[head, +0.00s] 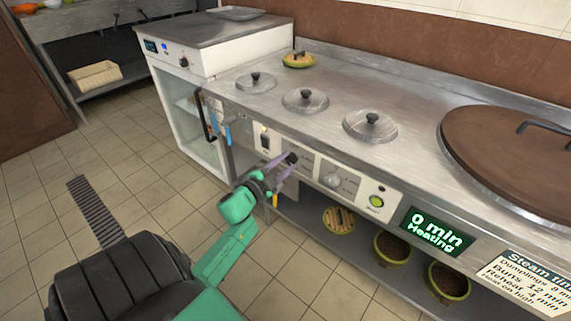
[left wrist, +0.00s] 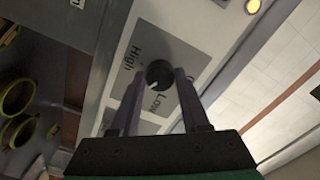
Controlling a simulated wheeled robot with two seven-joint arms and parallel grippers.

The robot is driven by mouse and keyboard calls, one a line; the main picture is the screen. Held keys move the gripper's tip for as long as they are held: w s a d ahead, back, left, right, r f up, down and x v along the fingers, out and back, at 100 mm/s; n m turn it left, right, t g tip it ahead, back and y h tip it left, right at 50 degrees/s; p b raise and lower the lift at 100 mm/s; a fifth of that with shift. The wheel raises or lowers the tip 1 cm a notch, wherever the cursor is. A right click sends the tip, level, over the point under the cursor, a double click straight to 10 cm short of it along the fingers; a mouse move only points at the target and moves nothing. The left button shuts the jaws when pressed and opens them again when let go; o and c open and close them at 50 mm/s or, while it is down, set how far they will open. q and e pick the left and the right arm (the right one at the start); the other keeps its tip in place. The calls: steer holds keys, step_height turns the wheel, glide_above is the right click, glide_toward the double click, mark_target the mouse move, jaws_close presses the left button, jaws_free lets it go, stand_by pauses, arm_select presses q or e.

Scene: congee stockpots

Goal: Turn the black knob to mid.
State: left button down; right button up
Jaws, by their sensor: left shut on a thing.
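The black knob (head: 291,158) sits on a light plate on the front panel of the steel counter. In the left wrist view the black knob (left wrist: 159,74) shows a white pointer mark, with "High" and "Low" printed on the plate (left wrist: 144,44) around it. My left gripper (head: 283,162) reaches the panel from the left, its purple fingers on either side of the knob. In the left wrist view the left gripper (left wrist: 159,80) is shut on the knob. My right gripper is not in view.
A grey knob (head: 332,180) and a green button (head: 376,201) are to the right on the same panel, beside a display reading "0 min Heating" (head: 437,232). Bowls (head: 392,247) stand on the shelf below.

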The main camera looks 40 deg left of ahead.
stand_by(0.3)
arm_select(q)
steer(key=shift+c, duration=2)
jaws_free()
steer(key=shift+s, duration=0.1)
